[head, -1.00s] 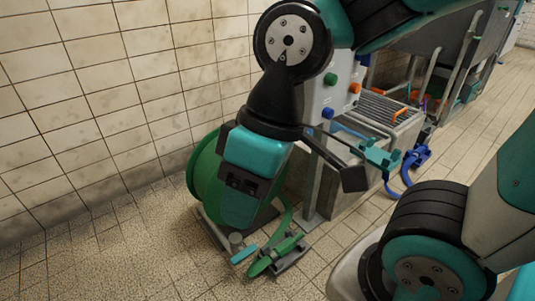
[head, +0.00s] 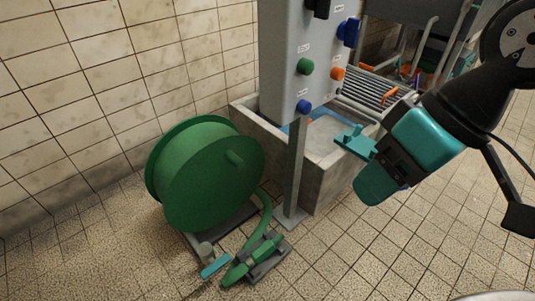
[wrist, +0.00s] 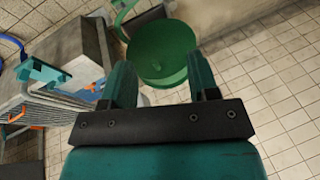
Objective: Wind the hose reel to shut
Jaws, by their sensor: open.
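The green hose reel (head: 190,175) stands on the floor by the wall in the head view. A short green crank knob (head: 235,158) sticks out of its right face. The wrist view shows the reel (wrist: 158,45) beyond my fingers, near the top centre. My gripper (head: 368,190) is to the right of the reel and apart from it, in front of the trough. In the wrist view, my gripper (wrist: 160,78) has its two teal fingers spread, with nothing between them. The right finger partly hides the reel's right edge.
A grey panel (head: 292,60) with coloured knobs stands on a post right of the reel. Behind it is a concrete trough (head: 335,165). A green hose (head: 265,215) runs to a nozzle (head: 250,262) on the floor, beside a teal lever (head: 215,266). The right floor is clear.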

